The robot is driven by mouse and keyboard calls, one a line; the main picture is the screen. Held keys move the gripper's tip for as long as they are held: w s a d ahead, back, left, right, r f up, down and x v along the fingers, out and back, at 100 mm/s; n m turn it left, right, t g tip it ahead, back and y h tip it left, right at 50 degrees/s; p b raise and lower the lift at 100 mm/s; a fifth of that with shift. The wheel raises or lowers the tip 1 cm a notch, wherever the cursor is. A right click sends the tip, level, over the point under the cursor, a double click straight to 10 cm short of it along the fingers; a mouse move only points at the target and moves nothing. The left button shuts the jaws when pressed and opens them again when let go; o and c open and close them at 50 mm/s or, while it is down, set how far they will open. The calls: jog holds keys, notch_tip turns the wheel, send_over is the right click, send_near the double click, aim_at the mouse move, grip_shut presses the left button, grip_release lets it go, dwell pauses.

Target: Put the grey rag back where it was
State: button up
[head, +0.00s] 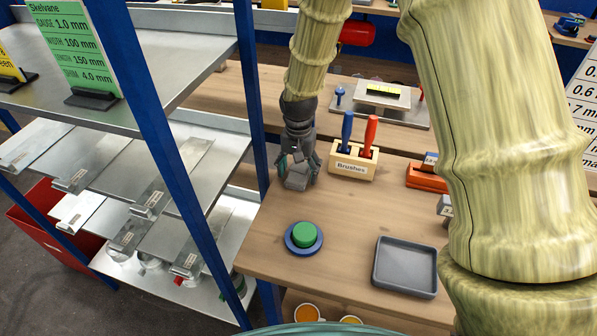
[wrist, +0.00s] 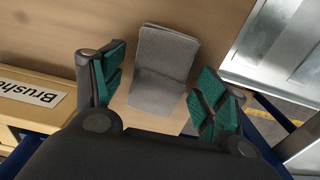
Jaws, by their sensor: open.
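The grey rag (wrist: 162,68) lies folded on the wooden bench top in the wrist view, ahead of and between my fingers. My gripper (wrist: 160,88) is open, with green-padded fingers on either side of the rag's near part and no finger visibly closed on it. In the head view my gripper (head: 298,168) points down at the bench, left of the brush holder. There the rag is hard to tell apart from the dark grey fingers.
The wooden brush holder (head: 352,162) with blue and red handles stands close right of my gripper. A green disc on a blue base (head: 304,236) and a grey tray (head: 405,266) lie nearer. A blue-posted metal shelf (head: 165,165) stands left.

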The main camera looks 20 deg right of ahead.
aim_at(299, 171)
notch_tip(299, 171, up, 12)
jog(key=b, duration=0.2)
jog(key=shift+f+b, duration=0.25)
jog(key=shift+b, duration=0.05)
dwell(0.5)
